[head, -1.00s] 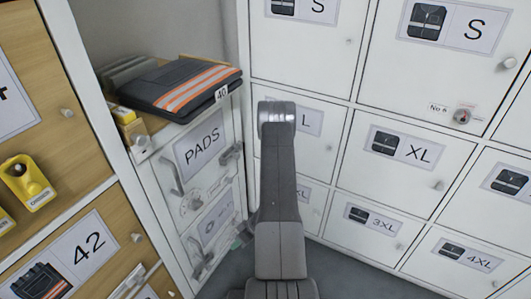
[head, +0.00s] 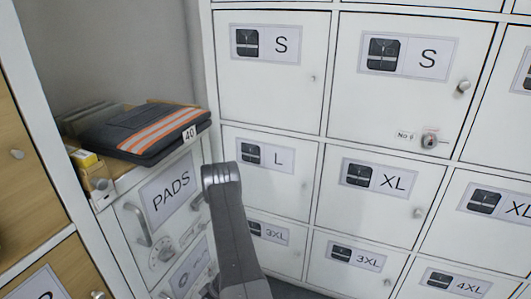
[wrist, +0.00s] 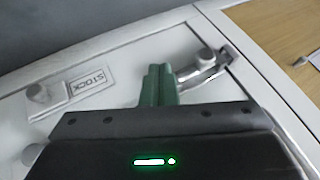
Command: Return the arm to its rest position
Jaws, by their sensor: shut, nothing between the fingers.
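My gripper (wrist: 158,86) shows in the wrist view. Its two green fingers are together with nothing between them. Beyond them is a white front with a STOCK label (wrist: 87,81), a round knob (wrist: 40,93) and a metal handle (wrist: 205,70); I cannot tell whether the fingers touch the handle. In the head view my arm rises at the lower middle, in front of the white lockers, and the gripper itself is hidden.
A white cabinet with a PADS label (head: 171,194) stands left of my arm. Folded dark workwear with orange stripes (head: 145,130), tagged 40, lies on top. White lockers labelled S, L and XL (head: 379,179) fill the right. A wooden-fronted locker (head: 20,165) is at the far left.

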